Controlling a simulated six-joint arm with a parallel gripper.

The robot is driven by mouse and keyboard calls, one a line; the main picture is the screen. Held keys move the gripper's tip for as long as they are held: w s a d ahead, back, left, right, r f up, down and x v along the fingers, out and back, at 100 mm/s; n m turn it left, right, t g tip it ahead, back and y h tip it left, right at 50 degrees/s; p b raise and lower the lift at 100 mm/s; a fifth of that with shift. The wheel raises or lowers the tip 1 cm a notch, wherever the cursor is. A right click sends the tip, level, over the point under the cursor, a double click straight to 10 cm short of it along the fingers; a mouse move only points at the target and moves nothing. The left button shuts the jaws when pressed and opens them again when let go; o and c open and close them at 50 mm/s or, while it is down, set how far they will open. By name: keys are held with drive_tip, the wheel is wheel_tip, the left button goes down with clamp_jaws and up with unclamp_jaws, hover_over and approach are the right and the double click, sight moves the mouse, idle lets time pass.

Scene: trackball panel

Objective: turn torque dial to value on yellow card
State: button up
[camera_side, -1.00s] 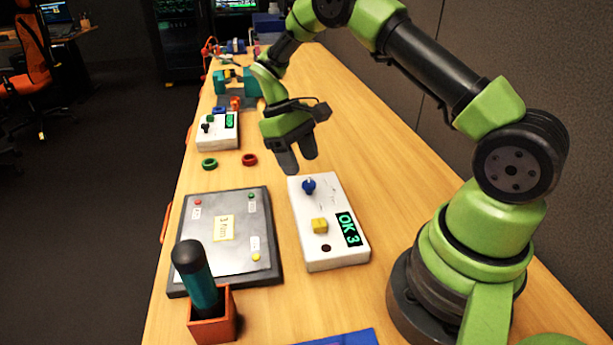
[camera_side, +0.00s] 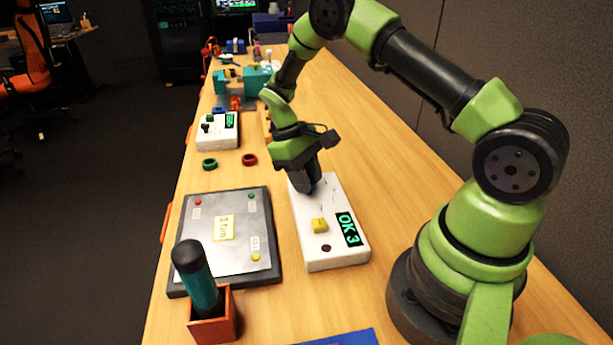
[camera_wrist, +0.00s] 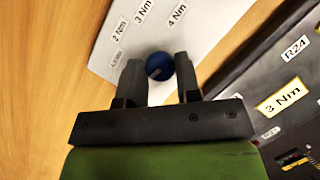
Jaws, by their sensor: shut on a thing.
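The blue torque dial (camera_wrist: 160,65) sits on a white box (camera_side: 333,252). Labels for 2, 3 and 4 Nm show around it in the wrist view. My gripper (camera_wrist: 160,80) points down over the dial, with one finger on either side, shut on it. A light mark shows on the dial; I cannot tell exactly which label it points to. In the side view the fingers hide most of the dial. The yellow card (camera_side: 224,228) on the grey panel reads 3 Nm; it also shows in the wrist view (camera_wrist: 281,100). The box's green display (camera_side: 347,229) reads OK 3.
The grey panel (camera_side: 178,270) lies left of the white box. A yellow button (camera_side: 319,225) is on the box. A teal-handled tool (camera_side: 197,275) stands in an orange holder (camera_side: 222,328) in front.

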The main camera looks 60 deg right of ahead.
drive_tip(key=m+y, duration=0.1)
drive_tip(key=m, duration=0.1)
drive_tip(key=m+y, duration=0.1)
drive_tip(key=m, duration=0.2)
drive_tip(key=shift+d, duration=0.15)
drive_tip(key=m+t+y, duration=0.1)
drive_tip(key=m, duration=0.2)
drive_tip(key=m+t+y, duration=0.1)
drive_tip(key=m, duration=0.2)
drive_tip(key=shift+s+d+m, duration=0.1)
drive_tip(key=shift+s+m, duration=0.05)
drive_tip(key=shift+m, duration=0.25)
drive_tip(key=m+t, duration=0.1)
drive_tip(key=m, duration=0.2)
drive_tip(key=m+t, duration=0.1)
drive_tip(key=m, duration=0.2)
drive_tip(key=shift+s+y, duration=0.2)
drive_tip(key=shift+y, duration=0.1)
drive_tip(key=m+t, duration=0.1)
drive_tip(key=m, duration=0.2)
drive_tip(key=m+t, duration=0.1)
drive_tip(key=m, duration=0.1)
drive_tip(key=shift+s+m+t, duration=0.1)
drive_tip(key=shift+m+t, duration=0.2)
drive_tip(key=shift+m, duration=0.1)
drive_tip(key=o, duration=0.9)
